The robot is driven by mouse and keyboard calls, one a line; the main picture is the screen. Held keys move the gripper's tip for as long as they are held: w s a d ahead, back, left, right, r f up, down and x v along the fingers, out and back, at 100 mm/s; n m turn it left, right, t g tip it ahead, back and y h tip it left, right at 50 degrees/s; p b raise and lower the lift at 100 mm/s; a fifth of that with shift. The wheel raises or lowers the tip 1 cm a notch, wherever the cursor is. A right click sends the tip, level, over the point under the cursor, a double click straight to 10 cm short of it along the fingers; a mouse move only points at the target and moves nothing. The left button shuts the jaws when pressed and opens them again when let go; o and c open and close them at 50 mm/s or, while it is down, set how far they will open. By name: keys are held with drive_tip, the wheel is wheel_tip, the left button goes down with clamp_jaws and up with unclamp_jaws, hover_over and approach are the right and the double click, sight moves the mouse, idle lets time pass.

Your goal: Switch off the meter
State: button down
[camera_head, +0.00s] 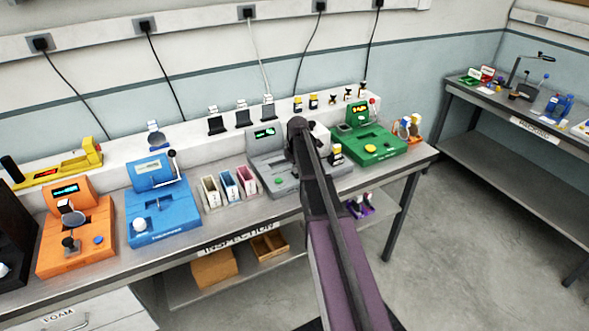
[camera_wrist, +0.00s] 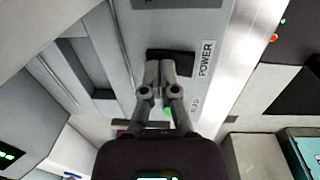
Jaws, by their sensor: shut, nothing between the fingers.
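The grey device (camera_head: 283,178), which I take to be the meter, stands mid-bench with a lit green display (camera_head: 264,133). My arm reaches over its right side and hides part of it. In the wrist view a grey panel (camera_wrist: 200,25) carries a black switch (camera_wrist: 182,58) beside a POWER label (camera_wrist: 206,58). My gripper (camera_wrist: 163,64) is shut and empty, its fingertips over the left part of the switch. I cannot tell whether they touch it. A green light (camera_wrist: 168,111) shows between the fingers.
The green device (camera_head: 378,150) stands close to the right of the grey one. Small bins (camera_head: 228,188) and the blue device (camera_head: 160,205) are to the left, then the orange device (camera_head: 75,240). Open floor lies right of the bench.

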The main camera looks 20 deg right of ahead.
drive_tip(key=shift+s+a, duration=0.1)
drive_tip(key=shift+s, duration=0.05)
drive_tip(key=shift+s+r, duration=0.2)
drive_tip(key=shift+s, duration=0.3)
drive_tip(key=shift+r+p, duration=0.15)
drive_tip(key=shift+p, duration=0.15)
wheel_tip(320, 180, up, 14)
drive_tip(key=w+p, duration=0.1)
drive_tip(key=p, duration=1.2)
drive_tip(key=shift+w+f+p, duration=0.2)
drive_tip(key=shift+w+p, duration=0.1)
drive_tip(key=shift+p, duration=0.05)
idle(0.4)
drive_tip(key=s+a+f+m+b, duration=0.3)
drive_tip(key=s+a+m, duration=0.6)
drive_tip(key=s, duration=0.4)
drive_tip(key=s+a+f+m+g+b, duration=0.1)
drive_tip(key=s+a+f+m+b, duration=0.1)
drive_tip(key=s+a+m, duration=0.7)
drive_tip(key=s+a, duration=0.2)
drive_tip(key=s, duration=0.2)
drive_tip(key=shift+s+a+f+m+b, duration=0.35)
drive_tip(key=shift+s+f+m+b, duration=0.05)
